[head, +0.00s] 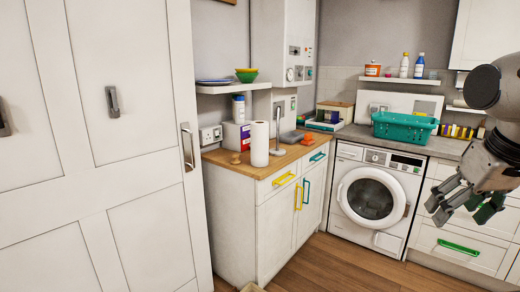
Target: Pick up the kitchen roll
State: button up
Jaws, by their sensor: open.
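The kitchen roll (259,145) is a white upright cylinder on the wooden counter (232,164), left of the middle of the head view. A thin upright stand with a round base (278,140) is just to its right. My gripper (458,208) is at the right edge, in front of the white drawers, far to the right of the roll. Its dark fingers are apart and hold nothing.
A white panelled door (105,140) fills the left side. A washing machine (373,199) and teal basket (404,126) are right. Wooden floor (350,262) in front looks clear.

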aim_at(259, 130)
jog(key=i+l+u, duration=0.2)
jog(key=i, duration=0.2)
jog(key=i+u, duration=0.15)
jog(key=i, duration=0.3)
jog(key=i+l+u, duration=0.2)
jog(key=i, duration=0.2)
